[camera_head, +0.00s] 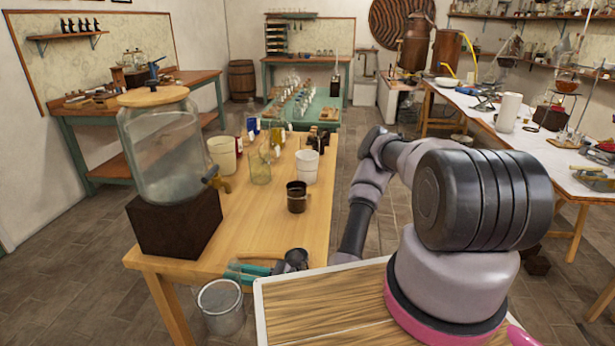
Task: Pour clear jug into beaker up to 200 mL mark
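A clear glass vessel (261,168), possibly the jug or the beaker, stands on the wooden table (262,222) among other containers. I cannot tell which it is, and no 200 mL mark is readable. A large clear glass dispenser (165,150) with a wooden lid and brass tap stands on a dark block at the table's left. My gripper (247,271) is low at the table's near edge, its teal fingers pointing left. The fingers look apart with nothing between them. It is well nearer to me than the clear vessel and not touching it.
A dark brown cup (297,197), a white cup (307,167) and a cream pot (222,154) stand on the table. A metal bucket (221,306) is below its near edge. Tabletop in front of the cups is clear. A cluttered white bench (540,141) runs along the right.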

